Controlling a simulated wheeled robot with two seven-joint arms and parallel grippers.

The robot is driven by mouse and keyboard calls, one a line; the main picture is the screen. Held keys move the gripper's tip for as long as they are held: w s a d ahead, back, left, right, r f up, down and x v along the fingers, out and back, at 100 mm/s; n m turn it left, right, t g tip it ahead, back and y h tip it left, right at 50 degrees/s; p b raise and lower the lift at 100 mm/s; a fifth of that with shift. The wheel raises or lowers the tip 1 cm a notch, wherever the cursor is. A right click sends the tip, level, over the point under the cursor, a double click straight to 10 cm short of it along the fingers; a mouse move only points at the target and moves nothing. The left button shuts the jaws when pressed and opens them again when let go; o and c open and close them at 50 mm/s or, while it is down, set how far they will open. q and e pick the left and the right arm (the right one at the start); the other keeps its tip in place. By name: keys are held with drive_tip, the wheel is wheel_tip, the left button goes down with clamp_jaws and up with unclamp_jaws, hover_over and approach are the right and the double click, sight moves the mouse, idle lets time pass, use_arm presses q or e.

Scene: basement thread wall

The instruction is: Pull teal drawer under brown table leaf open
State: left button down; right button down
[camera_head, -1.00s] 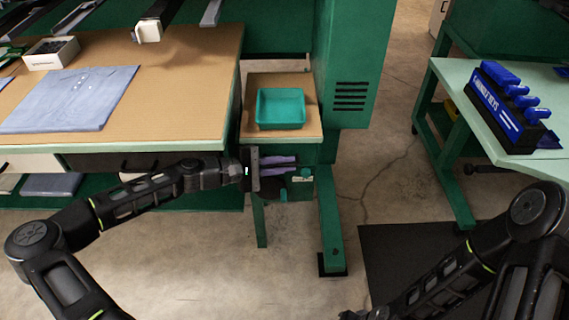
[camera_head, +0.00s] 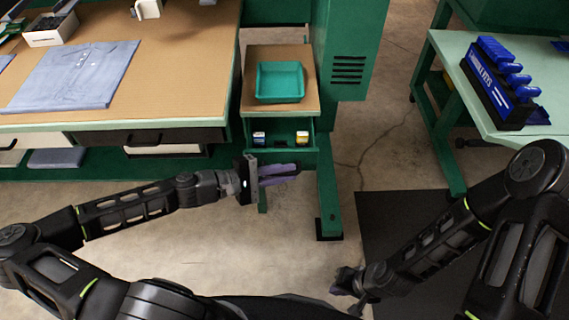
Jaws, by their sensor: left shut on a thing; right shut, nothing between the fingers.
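The teal drawer (camera_head: 302,158) stands partly out from under the small brown table leaf (camera_head: 308,107). Its inside shows, with small boxes in it, one blue and white (camera_head: 259,138) and one yellow and white (camera_head: 302,137). My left gripper (camera_head: 280,175) is at the drawer's front, its purple fingers shut on the drawer handle, which the fingers hide. My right gripper (camera_head: 347,282) is shut and empty, low in the view, away from the drawer above the floor.
A teal tray (camera_head: 280,84) sits on the leaf. A larger brown table (camera_head: 180,75) with a folded blue shirt (camera_head: 75,75) is at the left. A green cabinet (camera_head: 350,45) stands right of the leaf. A pale bench (camera_head: 465,90) holds a blue rack (camera_head: 500,95). Bare floor lies between.

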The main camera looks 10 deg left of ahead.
use_arm(q)
drive_tip(key=c, duration=1.8)
unclamp_jaws()
drive_tip(key=shift+f, duration=0.1)
drive_tip(key=shift+o, duration=0.2)
drive_tip(key=shift+a, duration=0.1)
drive_tip(key=p+v, duration=0.1)
drive_tip(key=v, duration=0.6)
drive_tip(key=shift+s+a, duration=0.2)
drive_tip(key=shift+a, duration=0.05)
drive_tip(key=shift+a, duration=0.1)
